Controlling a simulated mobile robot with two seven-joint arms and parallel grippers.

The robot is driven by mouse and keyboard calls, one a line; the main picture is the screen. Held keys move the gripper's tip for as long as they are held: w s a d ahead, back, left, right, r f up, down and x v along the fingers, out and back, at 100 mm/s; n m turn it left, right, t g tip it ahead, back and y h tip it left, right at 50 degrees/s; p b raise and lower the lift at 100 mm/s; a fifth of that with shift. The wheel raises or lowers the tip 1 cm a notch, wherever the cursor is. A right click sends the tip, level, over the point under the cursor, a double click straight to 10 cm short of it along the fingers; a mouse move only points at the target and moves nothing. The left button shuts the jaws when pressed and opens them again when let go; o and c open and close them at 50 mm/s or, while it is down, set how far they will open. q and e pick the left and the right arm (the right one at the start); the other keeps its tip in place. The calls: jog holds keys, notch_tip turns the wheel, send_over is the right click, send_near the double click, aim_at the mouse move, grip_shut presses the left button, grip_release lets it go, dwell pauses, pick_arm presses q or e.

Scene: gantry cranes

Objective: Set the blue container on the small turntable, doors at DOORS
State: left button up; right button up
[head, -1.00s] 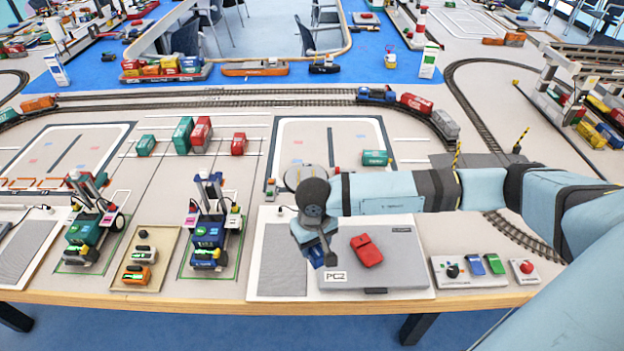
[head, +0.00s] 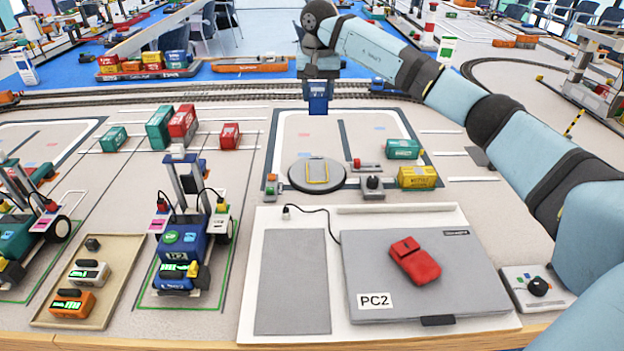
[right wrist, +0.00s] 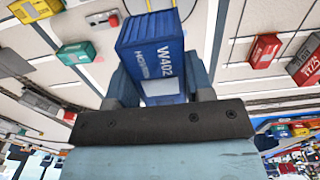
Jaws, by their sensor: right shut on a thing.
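My right gripper (head: 319,82) is shut on the blue container (head: 318,98) and holds it up in the air, past the turntable in the head view. In the right wrist view the blue container (right wrist: 153,50) sits between the fingers, with white "W402" lettering on one face. Its door end cannot be made out. The small turntable (head: 299,176) is a round grey disc with a yellow outline on a lighter plate; nothing stands on it. A DOORS mark is too small to read. My left gripper is not in view.
A small control box with a black knob (head: 374,183) stands right of the turntable, near yellow (head: 417,178) and green (head: 403,149) containers. Nearer is the PC2 case (head: 440,285) with a red device (head: 414,261) on it. A blue-based vehicle (head: 182,245) stands left.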

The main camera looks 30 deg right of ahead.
notch_tip(320, 180, down, 15)
jog(key=b, duration=0.2)
jog(key=shift+d+r+b, duration=0.1)
jog(key=shift+r+b, duration=0.05)
jog(key=shift+b, duration=0.2)
jog(key=shift+f, duration=0.95)
notch_tip(320, 180, down, 3)
jog(key=shift+f+b, duration=0.1)
jog(key=shift+b, duration=0.4)
jog(key=o, duration=1)
jog(key=shift+c, duration=0.2)
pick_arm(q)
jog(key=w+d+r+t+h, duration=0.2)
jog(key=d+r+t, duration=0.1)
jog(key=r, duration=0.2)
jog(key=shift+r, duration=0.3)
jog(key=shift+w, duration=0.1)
